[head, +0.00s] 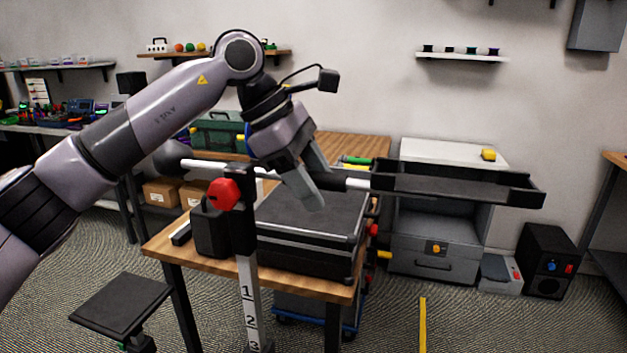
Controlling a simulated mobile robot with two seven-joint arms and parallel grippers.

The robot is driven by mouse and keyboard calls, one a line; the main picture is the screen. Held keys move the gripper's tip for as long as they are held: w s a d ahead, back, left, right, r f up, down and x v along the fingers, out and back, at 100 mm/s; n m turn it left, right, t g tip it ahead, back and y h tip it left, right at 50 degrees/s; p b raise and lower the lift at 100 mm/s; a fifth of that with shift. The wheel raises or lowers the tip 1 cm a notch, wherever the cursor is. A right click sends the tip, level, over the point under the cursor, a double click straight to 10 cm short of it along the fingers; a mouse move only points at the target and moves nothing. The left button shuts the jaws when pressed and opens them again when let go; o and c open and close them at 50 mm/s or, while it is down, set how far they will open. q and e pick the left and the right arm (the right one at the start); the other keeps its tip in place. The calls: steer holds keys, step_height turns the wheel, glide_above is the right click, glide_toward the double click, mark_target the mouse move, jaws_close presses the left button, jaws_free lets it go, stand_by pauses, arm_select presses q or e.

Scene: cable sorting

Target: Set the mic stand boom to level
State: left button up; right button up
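The mic stand has an upright white post (249,300) with printed numbers and a black clamp with a red knob (223,194). The boom runs nearly level in the picture, slightly lower toward the right. My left gripper (311,187) reaches down at the boom right of the clamp, with one finger in front of the rod. Whether it grips the rod is unclear. My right gripper is not in view.
A wooden table (158,246) with a black case (310,230) stands below and behind the boom. A grey drawer cabinet (432,258) and a black speaker (548,262) stand at the right. A small dark seat-like plate (120,303) is at lower left. Floor at lower right is mostly clear.

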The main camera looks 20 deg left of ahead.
mark_target(308, 171)
arm_select(q)
steer(key=shift+v, duration=3.65)
